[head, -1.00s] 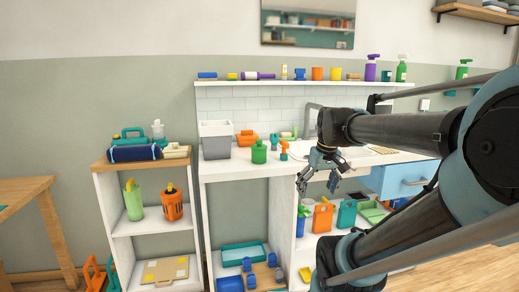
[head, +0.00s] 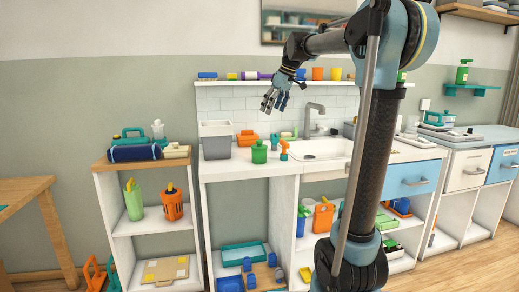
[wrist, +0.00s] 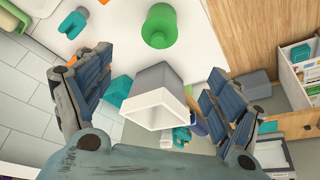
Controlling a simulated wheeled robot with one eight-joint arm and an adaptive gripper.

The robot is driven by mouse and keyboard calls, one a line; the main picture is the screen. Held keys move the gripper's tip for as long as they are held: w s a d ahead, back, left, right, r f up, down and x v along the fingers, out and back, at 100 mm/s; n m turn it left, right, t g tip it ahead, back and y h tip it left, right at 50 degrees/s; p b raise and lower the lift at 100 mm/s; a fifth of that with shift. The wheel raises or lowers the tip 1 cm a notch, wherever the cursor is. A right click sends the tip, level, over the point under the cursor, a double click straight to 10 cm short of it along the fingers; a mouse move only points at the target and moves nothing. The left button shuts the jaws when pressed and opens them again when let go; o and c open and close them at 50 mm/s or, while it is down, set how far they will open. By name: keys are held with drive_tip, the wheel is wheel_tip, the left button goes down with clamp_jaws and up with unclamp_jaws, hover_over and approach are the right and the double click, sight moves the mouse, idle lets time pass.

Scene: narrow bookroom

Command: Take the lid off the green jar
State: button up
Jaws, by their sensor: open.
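The green jar (head: 259,154) stands upright on the white counter, between the grey bin and a small teal bottle, with a narrow green top on it. It also shows at the top of the wrist view (wrist: 161,22), beyond my fingers. My gripper (head: 274,104) is open and empty. It hangs in the air above the counter, higher than the jar and slightly right of it in the head view. In the wrist view, the spread fingers (wrist: 155,72) frame the grey bin rather than the jar.
The grey bin (head: 215,140) stands left of the jar. An orange object (head: 247,138) lies behind it; a teal bottle (head: 274,142) and an orange bottle (head: 284,150) stand to its right. The wall shelf (head: 230,82) holds several items. The sink (head: 325,149) is at right.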

sight(260, 140)
drive_tip(key=x, duration=1.7)
drive_tip(key=shift+w+a, duration=0.3)
drive_tip(key=shift+a, duration=0.05)
drive_tip(key=c, duration=1)
